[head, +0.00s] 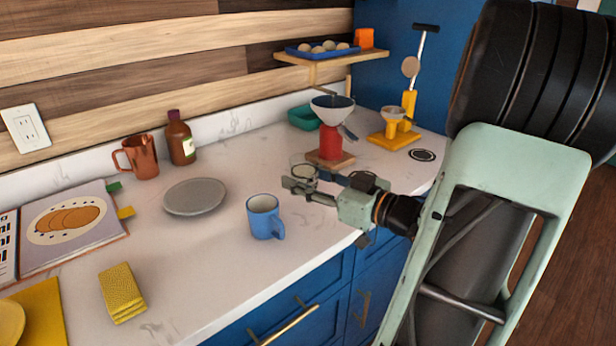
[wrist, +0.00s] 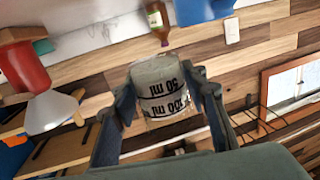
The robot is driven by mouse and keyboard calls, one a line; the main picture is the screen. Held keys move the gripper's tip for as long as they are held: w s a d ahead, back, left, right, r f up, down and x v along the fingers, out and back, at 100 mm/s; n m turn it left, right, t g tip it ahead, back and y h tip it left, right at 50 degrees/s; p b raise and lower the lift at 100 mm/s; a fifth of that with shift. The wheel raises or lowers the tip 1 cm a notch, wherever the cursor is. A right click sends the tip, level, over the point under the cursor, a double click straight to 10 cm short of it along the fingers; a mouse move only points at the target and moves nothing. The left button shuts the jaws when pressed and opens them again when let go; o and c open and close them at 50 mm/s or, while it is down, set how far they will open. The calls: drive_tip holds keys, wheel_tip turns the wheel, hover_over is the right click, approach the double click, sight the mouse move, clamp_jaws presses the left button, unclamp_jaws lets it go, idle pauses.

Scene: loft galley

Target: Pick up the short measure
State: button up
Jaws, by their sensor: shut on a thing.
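The short measure (wrist: 160,75) is a clear greyish cup with black 50 ml and 100 ml marks, which appear upside down in the wrist view. It sits between the two fingers of my gripper (wrist: 163,98), which are shut on its sides. In the head view the measure (head: 303,173) is small and partly hidden by my gripper (head: 302,187), over the counter to the right of the blue mug. I cannot tell whether its base touches the counter.
A blue mug (head: 264,217) stands close left of my gripper. Behind it are a red stand with a bowl (head: 332,108) and a yellow stand (head: 395,130). A grey plate (head: 194,196), copper jug (head: 141,156) and brown bottle (head: 180,139) stand left.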

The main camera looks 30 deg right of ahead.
drive_tip(key=s+a+r, duration=0.3)
drive_tip(key=s+a, duration=0.1)
drive_tip(key=a, duration=0.1)
drive_tip(key=shift+s, duration=0.3)
drive_tip(key=shift+a+f, duration=0.1)
drive_tip(key=shift+a, duration=0.05)
